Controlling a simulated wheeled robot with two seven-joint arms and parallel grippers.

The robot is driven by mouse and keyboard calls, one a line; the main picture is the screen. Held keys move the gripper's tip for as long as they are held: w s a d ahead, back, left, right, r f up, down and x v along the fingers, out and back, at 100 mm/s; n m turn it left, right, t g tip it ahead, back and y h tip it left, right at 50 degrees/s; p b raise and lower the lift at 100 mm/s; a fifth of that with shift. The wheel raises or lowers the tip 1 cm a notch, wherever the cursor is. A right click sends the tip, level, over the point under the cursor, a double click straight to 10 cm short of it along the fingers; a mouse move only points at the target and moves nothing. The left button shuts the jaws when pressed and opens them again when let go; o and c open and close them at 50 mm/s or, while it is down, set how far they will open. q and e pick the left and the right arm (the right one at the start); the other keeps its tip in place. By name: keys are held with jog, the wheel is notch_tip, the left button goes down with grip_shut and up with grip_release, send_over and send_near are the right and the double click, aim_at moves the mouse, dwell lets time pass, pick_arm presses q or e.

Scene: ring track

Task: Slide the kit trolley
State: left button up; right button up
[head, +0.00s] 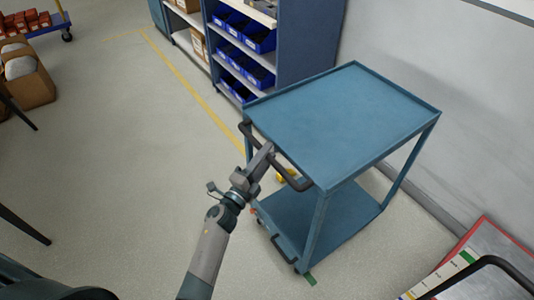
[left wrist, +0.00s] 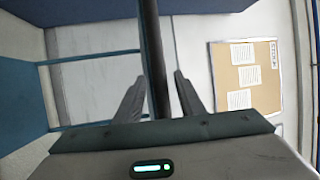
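The kit trolley (head: 345,115) is a blue two-shelf cart with an empty top tray, at the right of centre in the head view. Its dark push handle (head: 297,182) sticks out on the side facing my arm. My left gripper (head: 265,153) is at the middle of this handle. In the left wrist view the dark handle bar (left wrist: 153,45) runs between the two fingers (left wrist: 158,95), with a gap on each side, so the gripper is open around the bar. The handle's middle is partly hidden by the gripper in the head view. My right gripper is not in view.
A blue shelf rack (head: 312,40) with blue bins (head: 258,38) stands behind the trolley. A grey wall (head: 460,110) runs along the right. Free floor with a yellow line (head: 190,85) lies to the left.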

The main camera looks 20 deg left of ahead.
pick_arm(q)
jog(key=shift+w, duration=0.15)
grip_shut()
